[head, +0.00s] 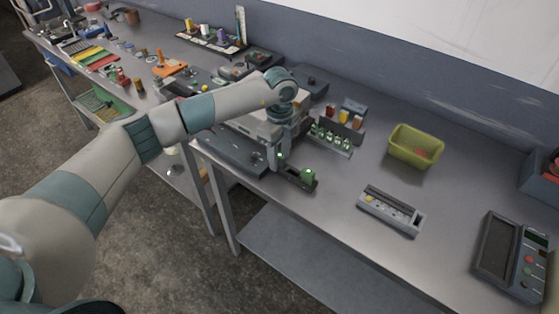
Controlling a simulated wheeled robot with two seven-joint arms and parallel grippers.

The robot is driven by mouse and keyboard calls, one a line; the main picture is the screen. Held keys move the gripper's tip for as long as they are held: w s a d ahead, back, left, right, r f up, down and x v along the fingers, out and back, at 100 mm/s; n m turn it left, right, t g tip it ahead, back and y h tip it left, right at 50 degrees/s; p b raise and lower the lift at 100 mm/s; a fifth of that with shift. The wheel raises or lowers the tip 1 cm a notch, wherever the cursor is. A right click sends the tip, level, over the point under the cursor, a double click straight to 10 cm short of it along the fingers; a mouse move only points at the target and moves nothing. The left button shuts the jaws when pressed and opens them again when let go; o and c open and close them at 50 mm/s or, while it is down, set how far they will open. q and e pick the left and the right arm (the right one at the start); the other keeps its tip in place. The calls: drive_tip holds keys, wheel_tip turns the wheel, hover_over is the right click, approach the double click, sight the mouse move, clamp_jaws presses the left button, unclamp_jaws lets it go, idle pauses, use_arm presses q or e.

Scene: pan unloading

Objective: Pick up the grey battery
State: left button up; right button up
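My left arm reaches in from the left, and its gripper (278,160) points down over the near edge of the workbench. I cannot make out a grey battery for certain. A grey slotted tray (391,211) with small pieces in it lies further right. My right gripper is not in view.
A yellow-green bin (415,146) with a reddish thing inside stands at the back right. A rack of small green-marked bottles (331,136) is behind the holder. A dark panel device (511,257) lies at the right. The bench between bin and tray is clear.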

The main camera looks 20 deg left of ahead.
sight(282, 157)
use_arm(q)
clamp_jaws()
drive_tip(key=shift+r, duration=0.1)
drive_tip(key=shift+r+b, duration=0.45)
drive_tip(key=r+b, duration=0.1)
drive_tip(key=d+r+b, duration=0.1)
drive_tip(key=r, duration=0.1)
drive_tip(key=shift+s+r, duration=0.1)
drive_tip(key=shift+s, duration=0.1)
drive_tip(key=s+d+r+b, duration=0.4)
drive_tip(key=s+d+r, duration=0.1)
drive_tip(key=d, duration=0.4)
drive_tip(key=shift+s+r, duration=0.35)
drive_tip(key=shift+r, duration=0.5)
